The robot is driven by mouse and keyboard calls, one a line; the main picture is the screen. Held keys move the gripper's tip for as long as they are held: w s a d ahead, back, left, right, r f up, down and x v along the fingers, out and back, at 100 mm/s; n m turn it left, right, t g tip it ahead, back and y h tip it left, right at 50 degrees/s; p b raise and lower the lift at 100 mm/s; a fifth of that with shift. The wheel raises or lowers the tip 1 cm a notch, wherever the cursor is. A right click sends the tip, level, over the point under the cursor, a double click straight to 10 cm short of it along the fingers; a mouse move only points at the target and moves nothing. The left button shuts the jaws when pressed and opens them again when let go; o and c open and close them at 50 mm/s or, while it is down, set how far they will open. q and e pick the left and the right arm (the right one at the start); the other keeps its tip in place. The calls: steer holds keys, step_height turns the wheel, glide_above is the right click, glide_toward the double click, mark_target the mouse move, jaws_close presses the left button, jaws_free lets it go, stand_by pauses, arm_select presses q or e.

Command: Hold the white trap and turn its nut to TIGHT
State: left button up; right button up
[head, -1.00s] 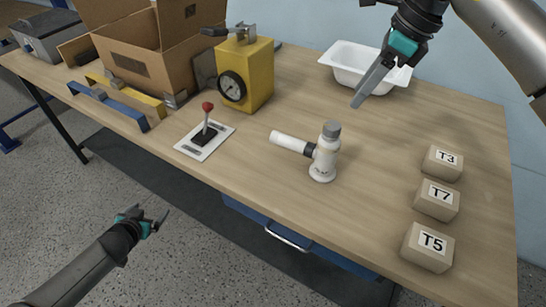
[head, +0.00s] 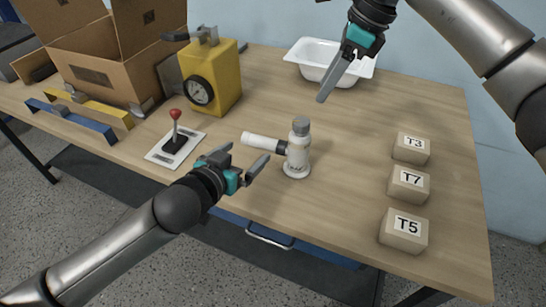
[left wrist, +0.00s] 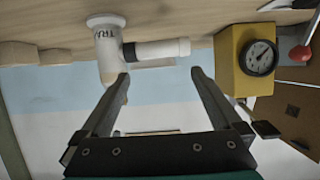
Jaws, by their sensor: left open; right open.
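The white trap (head: 297,158) stands upright on the table, with a grey cap on top. Its white side pipe points left, with a dark nut (head: 280,147) where it joins the body. In the left wrist view the trap (left wrist: 108,50) and its dark nut (left wrist: 129,52) appear upside down, beyond the fingers. My left gripper (head: 243,165) is open and empty, just left of the trap and near the side pipe, apart from the body. My right gripper (head: 322,98) hangs above the table behind the trap.
Blocks marked T3 (head: 411,149), T7 (head: 408,185) and T5 (head: 403,230) stand at the right. A red-knobbed lever (head: 175,135) and a yellow gauge box (head: 222,80) are left. A white basin (head: 310,66) is behind. Table between trap and blocks is clear.

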arm_select(q)
steer(key=m+h, duration=0.2)
glide_toward(305, 139)
steer(key=a+f, duration=0.1)
steer(key=a, duration=0.1)
steer(key=shift+g, duration=0.5)
steer(key=x, duration=1.5)
steer(key=shift+w+f, duration=0.25)
steer(key=shift+w, duration=0.1)
